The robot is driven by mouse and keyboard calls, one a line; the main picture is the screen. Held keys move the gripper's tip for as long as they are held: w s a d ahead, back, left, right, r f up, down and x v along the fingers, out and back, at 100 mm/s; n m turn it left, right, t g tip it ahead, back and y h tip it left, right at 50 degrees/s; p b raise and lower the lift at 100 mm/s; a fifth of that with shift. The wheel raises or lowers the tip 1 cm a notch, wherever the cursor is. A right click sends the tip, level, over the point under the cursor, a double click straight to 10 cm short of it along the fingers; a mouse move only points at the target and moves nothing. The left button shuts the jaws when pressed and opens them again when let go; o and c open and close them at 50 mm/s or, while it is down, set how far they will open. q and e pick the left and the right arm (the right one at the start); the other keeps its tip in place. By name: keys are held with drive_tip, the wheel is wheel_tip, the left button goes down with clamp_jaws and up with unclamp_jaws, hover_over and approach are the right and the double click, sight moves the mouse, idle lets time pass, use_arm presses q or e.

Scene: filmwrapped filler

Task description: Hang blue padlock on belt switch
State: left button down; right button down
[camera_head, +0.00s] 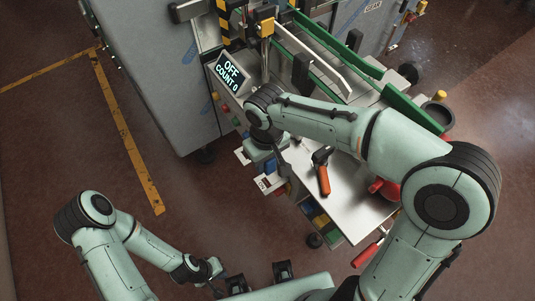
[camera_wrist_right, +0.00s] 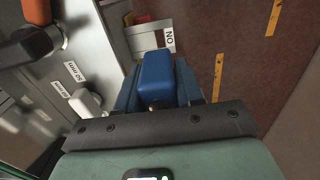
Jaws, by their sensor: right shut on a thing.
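A blue padlock (camera_wrist_right: 157,75) shows in the right wrist view, held between the fingers of my right gripper (camera_wrist_right: 158,92). Its shackle is mostly hidden by the gripper. In the head view my right gripper (camera_head: 266,165) is over the machine's front left edge, with the padlock not clearly visible there. A label reading "ON" (camera_wrist_right: 169,38) shows upside down just beyond the padlock. I cannot make out the belt switch for certain. My left arm's end (camera_head: 205,271) is low in the head view, away from the machine; its fingers are not clear.
A display (camera_head: 229,73) reads "OFF COUNT 0", with coloured buttons (camera_head: 225,108) below it. An orange-handled tool (camera_head: 323,180) lies on the metal table (camera_head: 348,212). A red-handled tool (camera_head: 368,252) is at the table's front. Green rails (camera_head: 415,107) run behind. The left floor is open.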

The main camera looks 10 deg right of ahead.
sight(266, 169)
use_arm(q)
drive_tip(key=shift+w+a, duration=0.1)
drive_tip(key=shift+w, duration=0.05)
use_arm(e)
drive_tip(key=shift+w+a, duration=0.1)
drive_tip(key=shift+w, duration=0.05)
